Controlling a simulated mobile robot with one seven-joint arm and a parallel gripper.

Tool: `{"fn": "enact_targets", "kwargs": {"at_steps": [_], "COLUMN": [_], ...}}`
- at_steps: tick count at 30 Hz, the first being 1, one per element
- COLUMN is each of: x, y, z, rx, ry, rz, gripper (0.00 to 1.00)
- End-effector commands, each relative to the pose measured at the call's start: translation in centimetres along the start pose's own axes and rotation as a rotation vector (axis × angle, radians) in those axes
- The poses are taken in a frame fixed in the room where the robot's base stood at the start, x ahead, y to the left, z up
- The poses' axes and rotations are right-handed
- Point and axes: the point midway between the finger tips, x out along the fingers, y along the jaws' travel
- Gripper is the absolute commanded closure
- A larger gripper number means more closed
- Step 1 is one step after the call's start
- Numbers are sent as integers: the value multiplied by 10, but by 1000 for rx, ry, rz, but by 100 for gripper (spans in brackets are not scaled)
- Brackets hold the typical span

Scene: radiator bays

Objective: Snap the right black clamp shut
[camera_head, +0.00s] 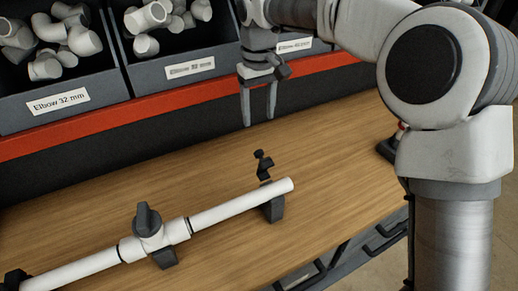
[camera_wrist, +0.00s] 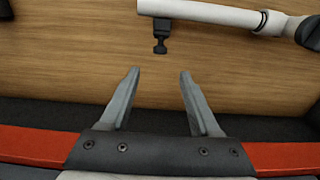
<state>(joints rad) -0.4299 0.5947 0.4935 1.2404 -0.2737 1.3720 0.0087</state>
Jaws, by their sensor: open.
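The right black clamp (camera_head: 272,208) sits on the wooden bench under the right end of the white pipe (camera_head: 238,205). Its upper arm (camera_head: 263,165) stands up, swung open on the bin side of the pipe. In the wrist view the clamp's arm (camera_wrist: 160,38) sticks out from the pipe (camera_wrist: 215,13) towards my gripper. My gripper (camera_head: 258,121) is open and empty, pointing down above the bench, between the bins and the clamp. In the wrist view the clamp arm lies just ahead of the gap between my fingertips (camera_wrist: 160,72), apart from both.
A valve (camera_head: 149,231) with a dark knob joins the pipe. Another dark clamp (camera_head: 15,281) is cut off at lower left. Grey bins (camera_head: 185,70) of white elbows stand behind a red rail (camera_head: 95,128). A dark object (camera_head: 388,146) lies at the bench's right.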

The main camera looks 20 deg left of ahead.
Motion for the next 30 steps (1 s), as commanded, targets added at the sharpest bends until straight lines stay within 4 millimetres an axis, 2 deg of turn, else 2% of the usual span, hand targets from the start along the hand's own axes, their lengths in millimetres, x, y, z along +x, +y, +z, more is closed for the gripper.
{"fn": "enact_targets", "kwargs": {"at_steps": [1, 9, 15, 21, 30], "x": [14, 71, 103, 118, 119], "y": [0, 0, 0, 0, 0], "z": [1, 1, 1, 0, 0], "rx": [-1, 0, 0, 0, 0], "ry": [-5, -3, -2, 0, 1], "rz": [0, 0, 1, 1, 1], "gripper": [37, 37, 37, 37, 39]}}
